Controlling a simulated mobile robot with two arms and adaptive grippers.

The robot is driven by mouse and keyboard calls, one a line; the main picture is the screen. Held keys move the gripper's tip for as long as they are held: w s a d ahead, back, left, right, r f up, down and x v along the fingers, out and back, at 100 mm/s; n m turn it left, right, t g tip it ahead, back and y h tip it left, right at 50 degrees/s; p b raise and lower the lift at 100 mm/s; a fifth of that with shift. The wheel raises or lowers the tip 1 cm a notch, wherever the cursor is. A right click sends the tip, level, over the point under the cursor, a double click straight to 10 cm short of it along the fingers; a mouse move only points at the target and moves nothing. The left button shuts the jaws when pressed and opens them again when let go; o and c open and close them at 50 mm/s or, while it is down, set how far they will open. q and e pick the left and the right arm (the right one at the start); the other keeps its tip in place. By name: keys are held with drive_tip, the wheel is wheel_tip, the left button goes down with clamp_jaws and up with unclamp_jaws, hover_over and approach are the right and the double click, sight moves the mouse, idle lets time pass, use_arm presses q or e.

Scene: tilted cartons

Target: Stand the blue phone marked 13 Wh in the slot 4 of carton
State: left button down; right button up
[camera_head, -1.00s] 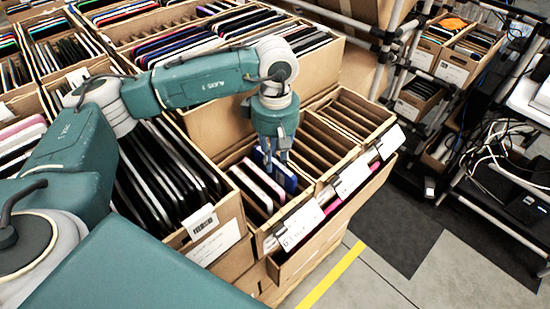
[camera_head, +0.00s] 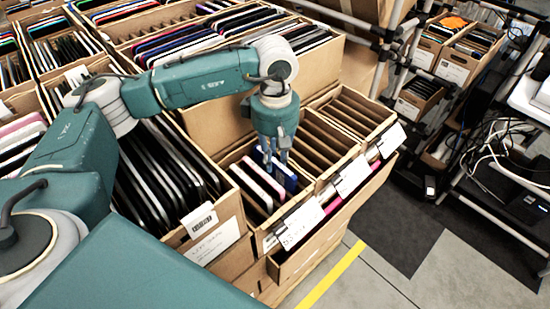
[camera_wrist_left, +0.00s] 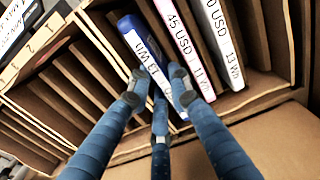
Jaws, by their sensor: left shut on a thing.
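The blue phone (camera_wrist_left: 133,32) stands in a compartment of the cardboard carton (camera_head: 258,222), its white label edge facing up. In the head view the blue phone (camera_head: 290,182) shows under the gripper. My left gripper (camera_head: 273,166) points down with its fingers shut on the phone's upper edge; the fingers also show in the left wrist view (camera_wrist_left: 158,98). A pink-edged phone (camera_wrist_left: 184,45) and a grey phone marked 13 Wh (camera_wrist_left: 222,42) stand beside it. My right gripper is out of view.
Empty divided slots (camera_head: 322,140) lie to the right of the phones. A carton of black phones (camera_head: 165,175) stands to the left, and full cartons (camera_head: 215,42) stand behind. A metal rack (camera_head: 395,60) is at the right.

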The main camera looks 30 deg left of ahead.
use_arm(q)
drive_tip(key=shift+f, duration=0.15)
idle(0.8)
drive_tip(key=c, duration=1.5)
unclamp_jaws()
wheel_tip(320, 180, up, 21)
drive_tip(key=p, duration=0.5)
drive_tip(key=shift+s+p, duration=0.1)
drive_tip(key=shift+p, duration=0.2)
